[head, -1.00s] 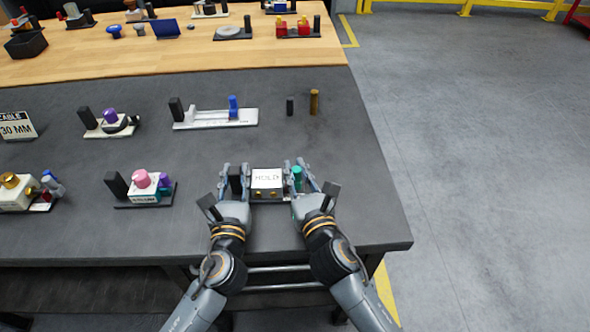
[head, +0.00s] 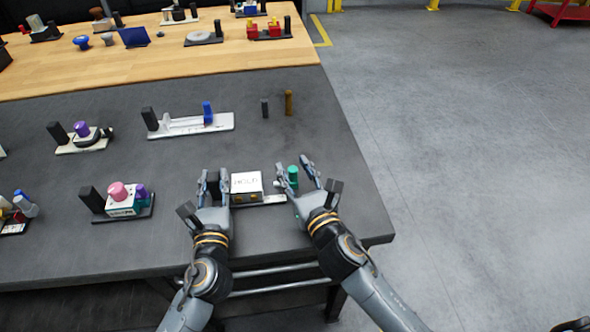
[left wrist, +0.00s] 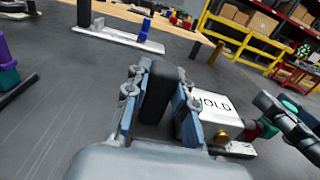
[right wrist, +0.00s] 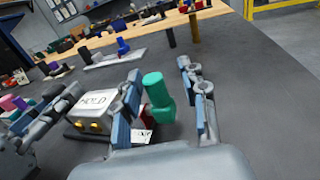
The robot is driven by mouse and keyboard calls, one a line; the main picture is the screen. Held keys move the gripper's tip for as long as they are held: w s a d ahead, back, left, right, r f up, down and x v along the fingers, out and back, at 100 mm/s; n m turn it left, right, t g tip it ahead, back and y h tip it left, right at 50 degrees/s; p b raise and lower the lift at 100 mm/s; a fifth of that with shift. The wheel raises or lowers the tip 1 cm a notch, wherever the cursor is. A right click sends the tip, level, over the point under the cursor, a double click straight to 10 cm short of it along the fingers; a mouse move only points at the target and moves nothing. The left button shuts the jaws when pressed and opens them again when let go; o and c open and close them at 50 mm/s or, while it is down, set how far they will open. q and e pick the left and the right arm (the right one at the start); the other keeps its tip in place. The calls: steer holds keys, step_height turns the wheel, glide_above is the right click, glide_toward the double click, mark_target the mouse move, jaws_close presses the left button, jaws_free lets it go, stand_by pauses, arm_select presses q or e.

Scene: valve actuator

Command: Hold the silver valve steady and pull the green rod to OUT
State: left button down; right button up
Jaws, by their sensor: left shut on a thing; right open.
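The silver valve (head: 246,184) is a boxy block marked HOLD with brass knobs on its front, on a flat base near the table's front edge. A black post (left wrist: 160,86) stands at its left end. My left gripper (head: 213,178) is shut on this post, with a finger on each side. The base lettering is unreadable.
A device with a pink knob (head: 118,191) stands to the left. A white slider with a blue handle (head: 208,113), a small black peg (head: 265,107) and a brown peg (head: 289,103) are behind. The dark table (head: 335,200) is clear to the right.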

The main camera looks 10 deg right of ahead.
arm_select(q)
steer(key=shift+a+f, duration=0.1)
steer(key=shift+f, duration=0.15)
arm_select(e)
steer(key=shift+s, duration=0.1)
steer(key=v, duration=1.2)
arm_select(q)
steer(key=c, duration=1.3)
jaws_free()
steer(key=shift+c, duration=0.2)
steer(key=o, duration=0.3)
steer(key=shift+w+r, duration=0.1)
